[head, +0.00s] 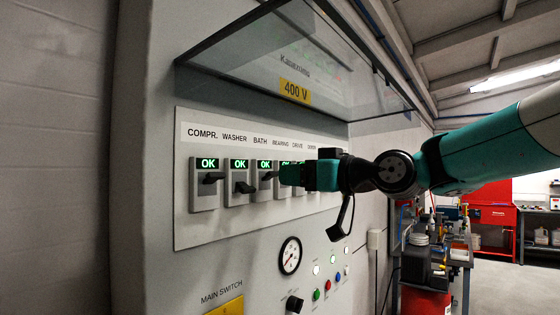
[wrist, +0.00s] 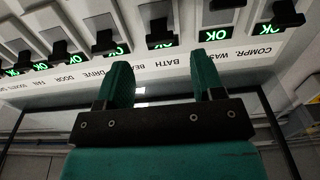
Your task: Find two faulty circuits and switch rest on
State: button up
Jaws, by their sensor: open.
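A row of breaker switches sits on the wall panel, under printed labels. The COMPR. switch (head: 205,196), WASHER switch (head: 236,198) and BATH switch (head: 262,186) each show a lit green OK. The WASHER lever (head: 245,187) sits lower than the COMPR. lever (head: 213,178) and BATH lever. My gripper (head: 300,176) is in front of the switches right of BATH and partly hides them. In the wrist view, the picture is inverted and my gripper (wrist: 163,68) is open and empty, its fingers apart below the row. Further green OK displays there include DRIVE (wrist: 82,58).
A glass cover (head: 290,70) is raised above the switches. Below are a round gauge (head: 290,256), a black rotary knob (head: 294,304), coloured buttons and lamps (head: 328,284), and the yellow main switch plate (head: 228,307). A bench with equipment (head: 430,255) stands at right.

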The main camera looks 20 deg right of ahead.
aim_at(276, 174)
jog(key=p+x, duration=0.1)
jog(key=x, duration=0.4)
jog(key=shift+p, duration=0.4)
jog(key=c, duration=0.9)
jog(key=shift+f, duration=0.1)
jog(key=shift+c, duration=0.2)
